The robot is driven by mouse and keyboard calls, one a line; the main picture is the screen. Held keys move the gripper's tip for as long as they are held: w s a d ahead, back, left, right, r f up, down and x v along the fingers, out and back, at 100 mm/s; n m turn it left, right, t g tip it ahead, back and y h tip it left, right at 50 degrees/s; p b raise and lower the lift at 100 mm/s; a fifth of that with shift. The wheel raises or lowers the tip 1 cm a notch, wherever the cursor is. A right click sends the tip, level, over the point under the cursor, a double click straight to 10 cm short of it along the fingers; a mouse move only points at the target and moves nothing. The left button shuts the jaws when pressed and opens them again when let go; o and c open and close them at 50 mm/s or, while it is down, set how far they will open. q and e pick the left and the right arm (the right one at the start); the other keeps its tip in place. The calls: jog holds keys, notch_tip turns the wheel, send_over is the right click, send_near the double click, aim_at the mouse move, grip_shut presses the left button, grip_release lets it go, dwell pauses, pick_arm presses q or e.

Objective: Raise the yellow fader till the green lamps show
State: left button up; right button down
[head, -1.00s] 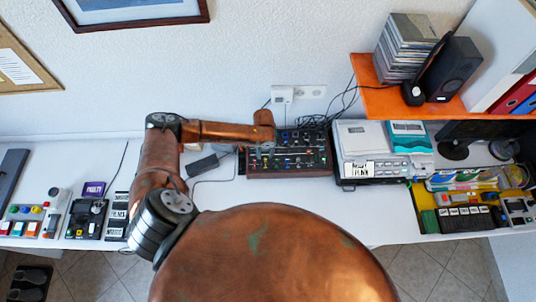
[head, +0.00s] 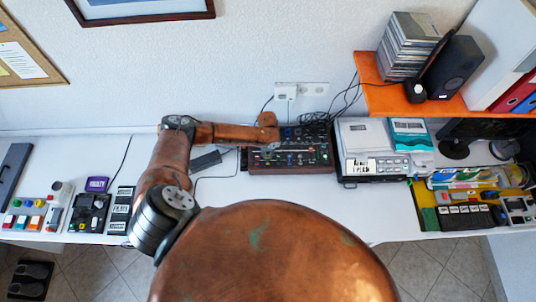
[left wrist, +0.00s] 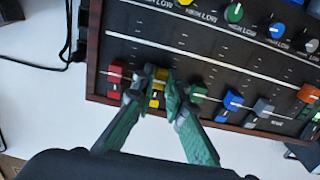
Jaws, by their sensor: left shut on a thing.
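The yellow fader (left wrist: 160,77) is on the dark mixer panel (left wrist: 150,28), in the lower row in the left wrist view. My left gripper (left wrist: 156,92) is shut on it, one green finger on each side. The red fader (left wrist: 115,73) is just left of it and the green fader (left wrist: 198,91) just right. In the head view the mixer (head: 315,168) stands at the back of the white desk, with my left wrist over its left part; the fingertips are hard to make out there. My right gripper is not in view.
Blue (left wrist: 233,100), grey (left wrist: 263,107) and orange (left wrist: 308,93) faders follow to the right. A row of knobs lies above them. Right of the mixer stands a pale machine (head: 360,140). Black cables (left wrist: 40,62) run at the mixer's left. The desk in front of it is clear.

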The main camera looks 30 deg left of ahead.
pick_arm(q)
jog(key=shift+s+r, duration=0.1)
grip_shut()
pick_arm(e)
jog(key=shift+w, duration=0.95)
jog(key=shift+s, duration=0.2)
